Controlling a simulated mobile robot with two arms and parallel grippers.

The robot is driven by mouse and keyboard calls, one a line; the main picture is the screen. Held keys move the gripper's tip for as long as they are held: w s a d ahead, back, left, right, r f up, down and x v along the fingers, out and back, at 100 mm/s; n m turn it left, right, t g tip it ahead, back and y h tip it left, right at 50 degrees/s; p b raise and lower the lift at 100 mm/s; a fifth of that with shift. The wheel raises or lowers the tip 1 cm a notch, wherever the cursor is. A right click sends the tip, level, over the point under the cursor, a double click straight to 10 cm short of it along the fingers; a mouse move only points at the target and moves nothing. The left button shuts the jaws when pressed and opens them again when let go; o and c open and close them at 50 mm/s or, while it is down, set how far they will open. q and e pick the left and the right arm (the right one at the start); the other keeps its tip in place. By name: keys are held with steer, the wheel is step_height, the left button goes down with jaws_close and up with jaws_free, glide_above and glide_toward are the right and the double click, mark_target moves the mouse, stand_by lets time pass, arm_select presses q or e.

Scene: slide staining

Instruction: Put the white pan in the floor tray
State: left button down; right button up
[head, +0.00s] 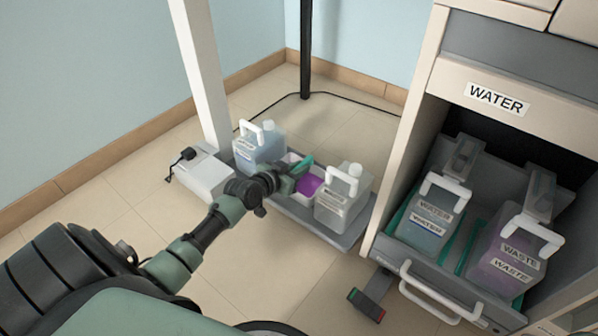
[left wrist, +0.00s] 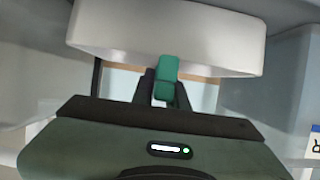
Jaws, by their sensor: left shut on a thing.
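The white pan (head: 291,157) is between two jugs, over or in the grey floor tray (head: 327,236). Purple shows inside it. In the left wrist view, the pan's white wall (left wrist: 110,32) fills the upper middle. My left gripper (left wrist: 165,85) is shut on a green tab at the pan's near side. In the head view my left gripper (head: 286,180) hides part of the pan. I cannot tell whether the pan's bottom touches the tray. My right gripper is not in view.
A water jug (head: 258,152) stands left of the pan and another jug (head: 343,205) stands right. A white box (head: 201,178) sits beside the tray. An open drawer (head: 417,258) holds a water jug and a waste jug. A pedal (head: 368,303) lies on the floor. The front floor is mostly clear.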

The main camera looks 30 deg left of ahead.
arm_select(q)
steer(key=c, duration=1.8)
jaws_free()
steer(key=shift+f, duration=0.1)
steer(key=o, duration=0.4)
steer(key=shift+s+r+p, duration=0.3)
steer(key=shift+r+p, duration=0.05)
steer(key=shift+r, duration=0.05)
steer(key=d+p+v, duration=0.1)
steer(key=p+v, duration=0.6)
steer(key=v, duration=0.4)
steer(key=shift+s+a, duration=0.2)
steer(key=shift+a, duration=0.3)
